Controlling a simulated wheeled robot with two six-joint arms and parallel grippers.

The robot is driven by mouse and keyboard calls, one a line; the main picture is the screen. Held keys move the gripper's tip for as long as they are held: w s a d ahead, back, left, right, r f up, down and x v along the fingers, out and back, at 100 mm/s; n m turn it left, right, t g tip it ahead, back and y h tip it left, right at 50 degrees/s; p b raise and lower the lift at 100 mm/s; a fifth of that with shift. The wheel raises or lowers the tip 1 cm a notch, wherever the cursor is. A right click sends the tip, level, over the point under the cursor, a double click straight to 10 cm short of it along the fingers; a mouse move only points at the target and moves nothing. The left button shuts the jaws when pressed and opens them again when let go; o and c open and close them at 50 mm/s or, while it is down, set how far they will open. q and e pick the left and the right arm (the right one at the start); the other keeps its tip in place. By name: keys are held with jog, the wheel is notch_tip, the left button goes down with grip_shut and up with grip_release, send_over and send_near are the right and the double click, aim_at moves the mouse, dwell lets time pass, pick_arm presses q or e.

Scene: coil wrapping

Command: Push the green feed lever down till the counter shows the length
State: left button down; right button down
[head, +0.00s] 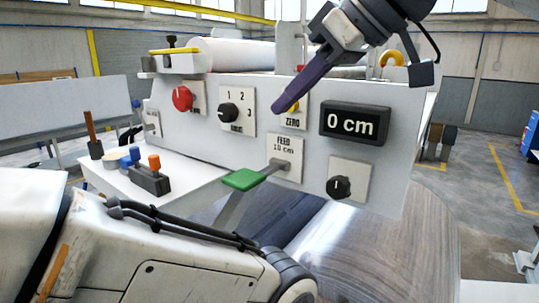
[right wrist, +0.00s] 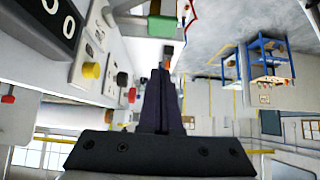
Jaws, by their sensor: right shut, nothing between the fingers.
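The green feed lever (head: 243,179) sticks out from the panel's FEED plate (head: 285,155), which reads "FEED 10 cm". The counter (head: 354,123) shows 0 cm. My right gripper (head: 283,106) is shut and empty, its dark purple fingers pointing down-left in front of the ZERO plate (head: 293,121), above the lever and apart from it. In the right wrist view the shut fingers (right wrist: 161,80) point along the panel. My left gripper is not in view; only a white arm of mine shows at the lower left of the head view.
The panel also carries a red knob (head: 182,98), a black selector knob (head: 229,112) marked 1, 2, 3, and a lower black knob (head: 339,187). A side shelf (head: 190,181) at left holds a black block with orange and blue tops. Open floor lies to the right.

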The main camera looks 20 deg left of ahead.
jog(key=shift+f, duration=0.1)
jog(key=p, duration=0.2)
send_over(238, 174)
jog(key=s+d, duration=0.1)
jog(key=d, duration=0.2)
notch_tip(238, 174, down, 7)
jog(key=shift+a+r, duration=0.1)
notch_tip(238, 174, down, 2)
jog(key=shift+f, duration=1.1)
